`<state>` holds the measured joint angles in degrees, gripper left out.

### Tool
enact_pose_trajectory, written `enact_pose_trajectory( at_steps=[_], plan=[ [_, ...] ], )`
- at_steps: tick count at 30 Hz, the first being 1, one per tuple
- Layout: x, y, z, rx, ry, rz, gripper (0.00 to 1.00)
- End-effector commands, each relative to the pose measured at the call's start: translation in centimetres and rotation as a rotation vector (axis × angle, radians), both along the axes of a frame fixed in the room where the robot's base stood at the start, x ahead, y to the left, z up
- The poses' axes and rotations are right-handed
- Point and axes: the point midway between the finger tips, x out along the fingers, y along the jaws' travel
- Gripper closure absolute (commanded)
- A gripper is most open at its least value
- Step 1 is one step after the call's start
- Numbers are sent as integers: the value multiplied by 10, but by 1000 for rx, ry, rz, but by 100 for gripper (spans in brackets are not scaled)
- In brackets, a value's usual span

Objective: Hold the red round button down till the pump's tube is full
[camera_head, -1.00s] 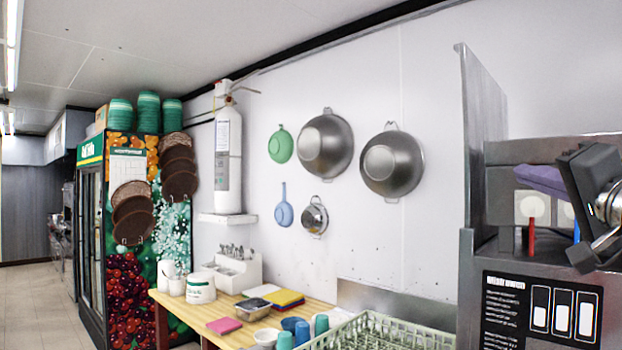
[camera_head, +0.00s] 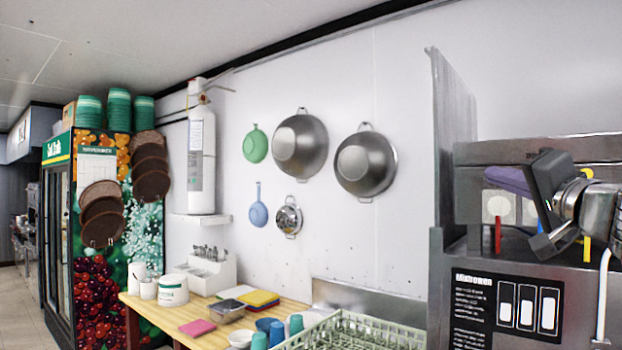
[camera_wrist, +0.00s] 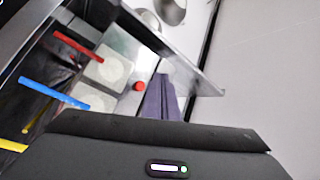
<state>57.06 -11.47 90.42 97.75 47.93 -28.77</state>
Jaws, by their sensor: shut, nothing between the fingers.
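The red round button (camera_wrist: 139,87) shows in the wrist view as a small red dot on a pale metal surface, just beyond my gripper's dark body. It does not show in the head view. A red tube (camera_head: 497,235) stands in the machine; it shows in the wrist view (camera_wrist: 78,46) with a blue tube (camera_wrist: 53,93) and a yellow tube (camera_wrist: 11,145). I cannot tell which tube is the pump's or how full it is. My gripper (camera_head: 548,195) is shut and empty in front of the machine, apart from the button. Its fingertips are unclear.
A purple cloth-like thing (camera_head: 508,180) lies beside the pale square blocks (camera_wrist: 108,68). A tall metal side panel (camera_head: 452,140) bounds the machine's left. A black label panel (camera_head: 473,305) is below. A dish rack (camera_head: 375,330) stands left on the counter.

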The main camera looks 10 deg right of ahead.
Motion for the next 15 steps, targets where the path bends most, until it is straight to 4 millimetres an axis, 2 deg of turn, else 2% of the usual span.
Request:
enact_pose_trajectory(
  at_steps=[6,15],
  plan=[
    [13,-17,0,0,1,-1,100],
    [19,-25,0,-1,0,0,100]
  ],
)
